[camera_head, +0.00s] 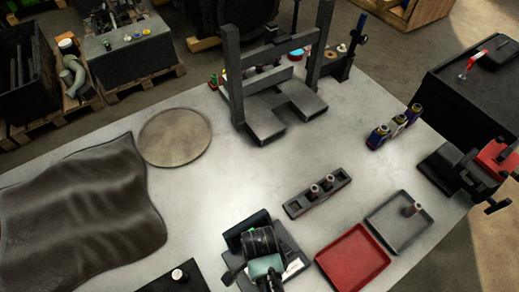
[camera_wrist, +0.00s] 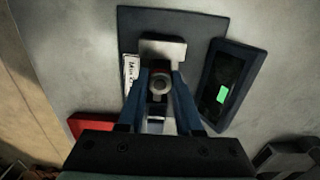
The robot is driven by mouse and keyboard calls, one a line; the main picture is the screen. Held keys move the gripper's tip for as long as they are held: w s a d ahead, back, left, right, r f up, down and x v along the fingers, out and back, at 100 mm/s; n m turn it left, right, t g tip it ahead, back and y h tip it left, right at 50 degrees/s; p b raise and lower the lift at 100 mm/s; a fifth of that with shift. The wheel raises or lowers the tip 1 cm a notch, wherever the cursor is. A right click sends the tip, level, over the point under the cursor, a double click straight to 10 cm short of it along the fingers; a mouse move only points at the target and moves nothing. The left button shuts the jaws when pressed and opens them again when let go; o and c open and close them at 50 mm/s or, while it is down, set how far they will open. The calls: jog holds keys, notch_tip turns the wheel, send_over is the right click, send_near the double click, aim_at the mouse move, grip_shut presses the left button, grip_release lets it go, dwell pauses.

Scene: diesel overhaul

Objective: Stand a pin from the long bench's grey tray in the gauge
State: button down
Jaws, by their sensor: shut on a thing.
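My gripper (camera_wrist: 160,82) is shut on a pin (camera_wrist: 158,88), seen almost end-on as a round metal face with a reddish rim. The pin is over the gauge (camera_wrist: 214,24), a dark base plate with a pale metal block and a tilted screen with a green readout. I cannot tell whether the pin touches the gauge. In the head view my arm's end hides most of the gauge; its screen (camera_head: 246,226) shows behind.
A red tray (camera_head: 353,258) lies between the gauge and the grey tray. A dark slotted block (camera_head: 296,207) behind holds two pins. A press frame (camera_head: 233,85) stands at the back. A dark cloth (camera_head: 80,205) covers the left. Bare bench lies between cloth and block.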

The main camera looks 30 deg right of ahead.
jog(key=shift+f, duration=0.1)
jog(key=shift+c, duration=0.5)
grip_release()
notch_tip(320, 180, up, 6)
jog(key=p, duration=0.5)
jog(key=shift+f+p, duration=0.2)
jog(key=shift+p, duration=0.1)
jog(key=shift+r, duration=1.2)
